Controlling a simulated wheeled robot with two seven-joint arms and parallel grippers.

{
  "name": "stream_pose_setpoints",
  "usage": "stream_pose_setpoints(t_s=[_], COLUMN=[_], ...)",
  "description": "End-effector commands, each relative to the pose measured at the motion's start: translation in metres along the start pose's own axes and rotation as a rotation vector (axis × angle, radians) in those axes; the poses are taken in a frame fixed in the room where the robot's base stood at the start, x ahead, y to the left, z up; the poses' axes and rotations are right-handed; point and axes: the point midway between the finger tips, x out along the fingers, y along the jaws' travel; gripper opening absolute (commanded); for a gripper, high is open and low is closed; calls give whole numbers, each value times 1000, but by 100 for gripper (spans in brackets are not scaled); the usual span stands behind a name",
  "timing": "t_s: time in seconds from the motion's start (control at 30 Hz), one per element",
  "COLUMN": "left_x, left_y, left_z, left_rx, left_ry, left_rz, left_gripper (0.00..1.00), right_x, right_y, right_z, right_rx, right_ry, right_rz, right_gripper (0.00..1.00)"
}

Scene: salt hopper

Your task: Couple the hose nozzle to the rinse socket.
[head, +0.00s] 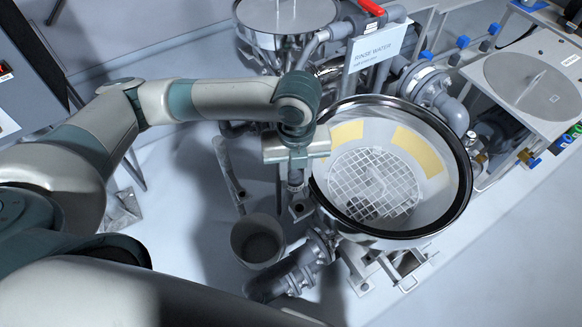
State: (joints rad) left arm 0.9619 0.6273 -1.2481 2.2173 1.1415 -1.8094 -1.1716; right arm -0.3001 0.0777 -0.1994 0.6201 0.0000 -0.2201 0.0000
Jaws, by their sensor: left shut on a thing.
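My left gripper (296,182) points down beside the left rim of the round hopper (464,205). It is shut on a small grey piece, mostly hidden by the gripper and wrist; I take it to be the hose nozzle, but its shape is not clear. Just below the fingers is a small square-topped metal fitting (301,207) by the hopper's outer wall. I cannot tell whether it is the rinse socket, or whether the held piece touches it. A "RINSE WATER" sign (376,48) stands behind the hopper. My right gripper is not in view.
The hopper is open, with a white grid (375,185) and yellow patches inside. A grey bucket (257,241) stands on the floor below my gripper, near a slanting grey pipe (229,172). Pipes and a red-handled valve (371,7) crowd the back. Floor at lower right is clear.

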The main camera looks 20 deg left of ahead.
Motion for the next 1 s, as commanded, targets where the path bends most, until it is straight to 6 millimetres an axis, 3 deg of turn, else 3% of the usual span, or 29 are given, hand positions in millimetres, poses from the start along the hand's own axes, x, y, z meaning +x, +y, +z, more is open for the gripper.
stream_pose_setpoints(t_s=[0.2,0.43,1.0], left_x=[-6,-7,-6], left_y=[-6,-10,-11], left_z=[-8,-14,-15], left_rx=[320,565,651], left_ry=[2,2,0], left_rz=[-1,-3,-4], left_gripper=[0,0,0], right_x=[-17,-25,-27], right_y=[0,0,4], right_z=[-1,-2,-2], right_rx=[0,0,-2], right_ry=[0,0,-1], right_rz=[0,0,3], right_gripper=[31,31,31])
